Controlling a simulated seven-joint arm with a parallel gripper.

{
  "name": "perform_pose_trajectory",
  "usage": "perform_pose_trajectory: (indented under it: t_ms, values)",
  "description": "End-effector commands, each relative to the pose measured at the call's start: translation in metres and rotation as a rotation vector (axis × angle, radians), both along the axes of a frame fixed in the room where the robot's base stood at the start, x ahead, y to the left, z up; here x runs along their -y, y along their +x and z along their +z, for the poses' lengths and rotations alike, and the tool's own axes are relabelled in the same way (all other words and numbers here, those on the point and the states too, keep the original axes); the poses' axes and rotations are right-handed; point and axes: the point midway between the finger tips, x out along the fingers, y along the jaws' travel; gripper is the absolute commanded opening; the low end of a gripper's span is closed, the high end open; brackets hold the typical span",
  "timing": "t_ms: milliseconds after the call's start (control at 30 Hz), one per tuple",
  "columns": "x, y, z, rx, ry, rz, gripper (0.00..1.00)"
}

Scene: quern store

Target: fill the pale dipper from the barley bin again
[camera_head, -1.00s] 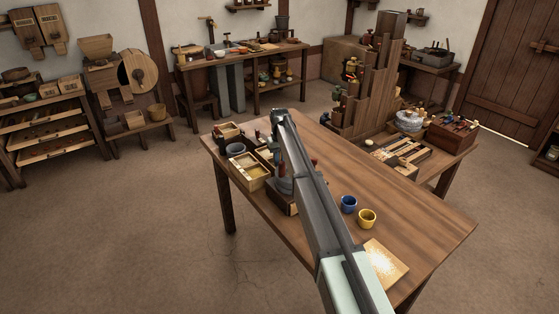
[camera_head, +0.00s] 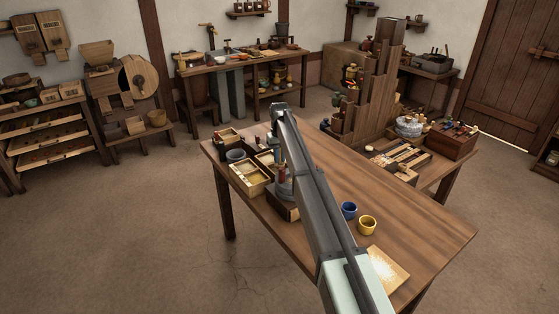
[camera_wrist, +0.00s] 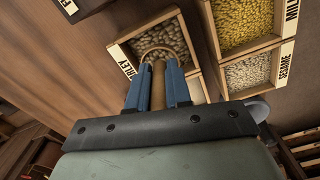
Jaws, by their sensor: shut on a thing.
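My gripper (camera_wrist: 157,74) has blue fingers shut on the tan handle of the pale dipper (camera_wrist: 158,92) in the wrist view. The dipper's curved rim (camera_wrist: 158,49) shows beyond the fingertips, in front of the grain of the barley bin (camera_wrist: 118,56), whose label is partly covered. I cannot tell whether the rim touches the grain or how much the dipper holds. In the head view my arm covers most of the gripper and the dipper.
The millet bin (camera_wrist: 243,20) and sesame bin (camera_wrist: 248,72) adjoin on the right. The table's right part is clear.

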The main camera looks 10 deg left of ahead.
Motion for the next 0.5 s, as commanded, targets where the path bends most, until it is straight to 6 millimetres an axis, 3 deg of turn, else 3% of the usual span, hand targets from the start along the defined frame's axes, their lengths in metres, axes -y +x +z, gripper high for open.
perform_pose_trajectory:
  t_ms: [500]
  values:
    - [0.000, 0.000, 0.029, 0.001, 0.000, 0.000, 0.00]
